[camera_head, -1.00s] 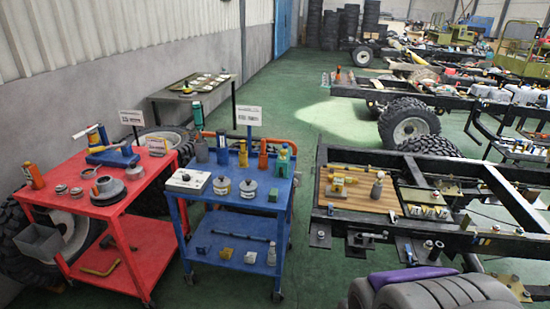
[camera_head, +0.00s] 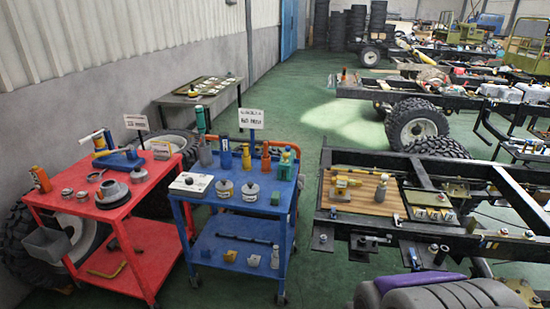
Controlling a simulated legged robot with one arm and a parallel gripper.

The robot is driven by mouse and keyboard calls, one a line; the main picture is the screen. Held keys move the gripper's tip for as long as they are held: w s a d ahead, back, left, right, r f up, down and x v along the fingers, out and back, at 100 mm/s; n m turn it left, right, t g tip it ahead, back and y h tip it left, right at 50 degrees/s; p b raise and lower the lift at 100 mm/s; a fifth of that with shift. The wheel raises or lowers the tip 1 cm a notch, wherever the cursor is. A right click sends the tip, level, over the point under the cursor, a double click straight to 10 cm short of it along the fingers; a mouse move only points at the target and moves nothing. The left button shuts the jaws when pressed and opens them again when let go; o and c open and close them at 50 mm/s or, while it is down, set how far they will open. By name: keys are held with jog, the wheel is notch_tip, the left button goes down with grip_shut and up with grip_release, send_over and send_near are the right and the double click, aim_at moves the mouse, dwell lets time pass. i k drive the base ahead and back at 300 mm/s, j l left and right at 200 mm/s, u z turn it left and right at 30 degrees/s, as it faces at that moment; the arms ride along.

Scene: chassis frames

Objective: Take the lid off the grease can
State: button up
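Two small grey cans with pale labels and knobbed lids stand upright on the blue cart's top shelf: a left can (camera_head: 224,189) and a right can (camera_head: 250,191). Both lids are on. The labels are too small to read, so I cannot tell which is the grease can. My gripper is not in view.
A black chassis frame (camera_head: 330,226) stands on the right. Green floor (camera_head: 310,150) is clear behind.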

aim_at(223, 184)
jog(key=i+j, duration=2.15)
jog(key=k+j+u, duration=0.05)
jog(key=j, duration=0.1)
